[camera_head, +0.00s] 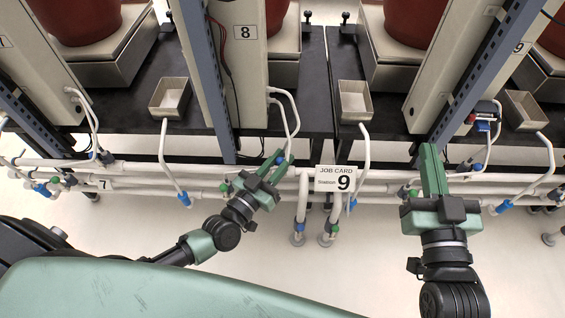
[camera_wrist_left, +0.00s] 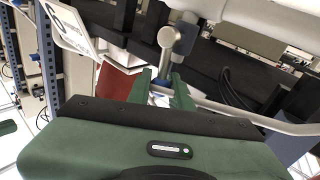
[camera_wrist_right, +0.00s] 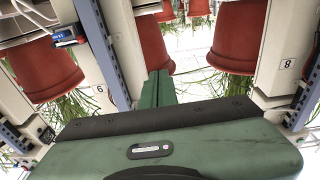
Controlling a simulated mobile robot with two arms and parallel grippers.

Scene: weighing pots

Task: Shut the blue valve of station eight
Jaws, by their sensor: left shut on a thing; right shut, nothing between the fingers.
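A post with an 8 label (camera_head: 245,32) stands at the top middle. Below and right of it, my left gripper (camera_head: 281,164) is at the pipes, with a blue valve part (camera_head: 280,160) at its fingertips. It is shut on this blue part, which the fingers mostly hide. In the left wrist view the fingers (camera_wrist_left: 160,84) close on something small, and a round grey pipe end and a blue piece (camera_wrist_left: 186,36) show just beyond. My right gripper (camera_head: 430,150) is shut and empty, pointing up in front of the pipes at right. Its closed fingers show in the right wrist view (camera_wrist_right: 158,88).
A white job card (camera_head: 335,179) reading station 9 hangs at the pipes right of my left gripper. Other blue valves are at left (camera_head: 184,198), middle (camera_head: 352,203) and right (camera_head: 504,206). White pipes (camera_head: 130,168) run across. Small trays (camera_head: 355,114) stand on black tables.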

